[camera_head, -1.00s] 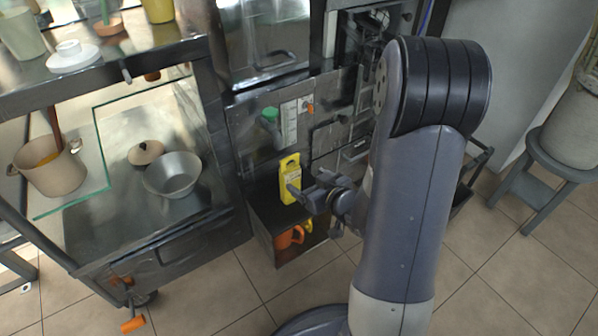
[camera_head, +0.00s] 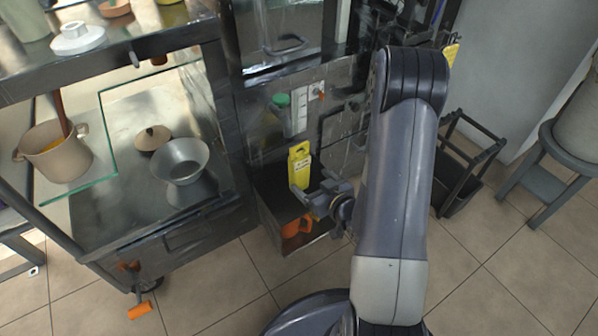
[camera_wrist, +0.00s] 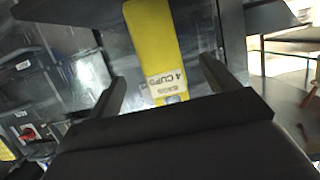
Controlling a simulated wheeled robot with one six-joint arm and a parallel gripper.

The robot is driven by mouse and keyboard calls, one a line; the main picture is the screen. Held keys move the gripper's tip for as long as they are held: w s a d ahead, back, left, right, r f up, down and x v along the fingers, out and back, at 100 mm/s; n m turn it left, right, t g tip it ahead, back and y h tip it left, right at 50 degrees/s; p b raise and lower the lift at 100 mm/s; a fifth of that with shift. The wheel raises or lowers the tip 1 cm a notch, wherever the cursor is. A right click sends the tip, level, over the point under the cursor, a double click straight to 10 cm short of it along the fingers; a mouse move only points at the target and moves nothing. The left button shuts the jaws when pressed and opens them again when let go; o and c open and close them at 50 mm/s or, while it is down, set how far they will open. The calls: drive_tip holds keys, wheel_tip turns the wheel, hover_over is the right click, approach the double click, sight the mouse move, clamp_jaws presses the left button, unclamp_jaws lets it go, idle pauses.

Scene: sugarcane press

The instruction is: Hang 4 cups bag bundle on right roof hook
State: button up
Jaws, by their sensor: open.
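The yellow bag bundle (camera_head: 299,166) stands upright by the front of the dark machine, above a low open bin. In the wrist view the yellow bundle (camera_wrist: 153,38) has a label reading "4 CUPS", seen upside down. My gripper (camera_head: 312,192) is open, just in front of the bundle's lower part. In the wrist view my gripper's fingers (camera_wrist: 162,72) are spread to either side of the labelled end, with gaps visible. The right roof hook cannot be made out.
An orange mug (camera_head: 297,227) sits in the low bin under the bundle. A glass-sided cart with a metal bowl (camera_head: 181,161) and a pot (camera_head: 57,150) stands at left. Another yellow item (camera_head: 451,55) shows at upper right. A dark stand (camera_head: 447,190) and grey stool (camera_head: 548,165) are at right.

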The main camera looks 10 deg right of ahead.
sight(303, 165)
drive_tip(key=x, duration=0.2)
drive_tip(key=b+x, duration=0.1)
drive_tip(key=x, duration=0.5)
drive_tip(key=shift+d+f+b, duration=0.1)
drive_tip(key=shift+f+b, duration=0.15)
drive_tip(key=shift+b, duration=0.1)
drive_tip(key=c, duration=1.2)
drive_tip(key=shift+r, duration=0.15)
wheel_tip(303, 165, up, 4)
drive_tip(key=shift+f+p, duration=0.1)
drive_tip(key=shift+p, duration=0.9)
drive_tip(key=s+d, duration=0.1)
drive_tip(key=s, duration=0.4)
drive_tip(key=s+d, duration=0.2)
drive_tip(key=s, duration=0.3)
drive_tip(key=s+d, duration=0.2)
drive_tip(key=s, duration=0.3)
drive_tip(key=shift+s+f, duration=0.2)
drive_tip(key=shift+f, duration=0.1)
drive_tip(key=shift+c, duration=0.6)
drive_tip(key=shift+v, duration=0.95)
